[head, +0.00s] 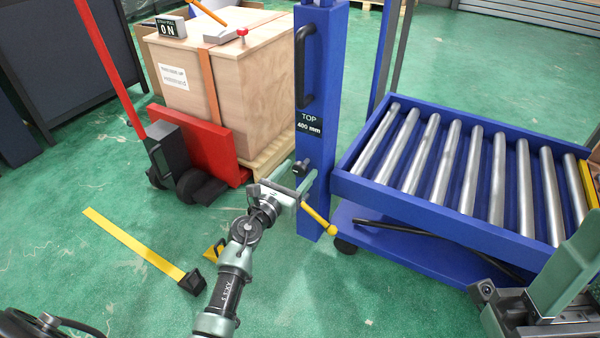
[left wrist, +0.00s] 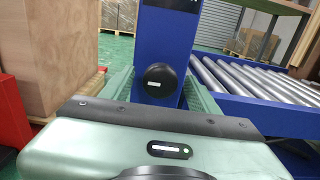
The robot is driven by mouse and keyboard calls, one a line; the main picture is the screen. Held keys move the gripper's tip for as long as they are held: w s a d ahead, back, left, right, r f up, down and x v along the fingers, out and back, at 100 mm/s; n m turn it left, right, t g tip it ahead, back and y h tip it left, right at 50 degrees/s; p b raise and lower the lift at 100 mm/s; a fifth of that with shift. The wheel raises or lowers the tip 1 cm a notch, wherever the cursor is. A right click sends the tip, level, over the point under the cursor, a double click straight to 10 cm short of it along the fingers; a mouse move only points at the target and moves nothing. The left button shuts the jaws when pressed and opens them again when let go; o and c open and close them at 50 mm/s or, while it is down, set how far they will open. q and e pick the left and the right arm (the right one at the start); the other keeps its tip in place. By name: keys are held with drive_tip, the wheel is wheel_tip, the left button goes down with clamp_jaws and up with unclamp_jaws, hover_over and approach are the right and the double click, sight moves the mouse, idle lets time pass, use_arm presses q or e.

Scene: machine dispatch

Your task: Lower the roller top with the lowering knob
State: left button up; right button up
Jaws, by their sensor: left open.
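The black lowering knob (head: 300,167) sits on the front of the blue post (head: 317,75), below a label reading TOP 400 mm (head: 309,123). The roller top (head: 447,160), a blue frame with metal rollers, is to the right of the post. My left gripper (head: 303,183) is open at the knob. In the left wrist view the knob (left wrist: 158,80) shows between the two green fingers, which are apart; contact cannot be told. My right gripper (head: 545,290) shows only in part at the lower right, and its jaw opening is unclear.
A yellow lever (head: 318,215) sticks out low by the post. A black handle (head: 304,66) is higher on it. A wooden crate (head: 250,75) and red lift truck (head: 205,140) stand to the left.

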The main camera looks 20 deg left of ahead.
use_arm(q)
drive_tip(key=shift+w+d, duration=0.1)
drive_tip(key=shift+w, duration=0.65)
clamp_jaws()
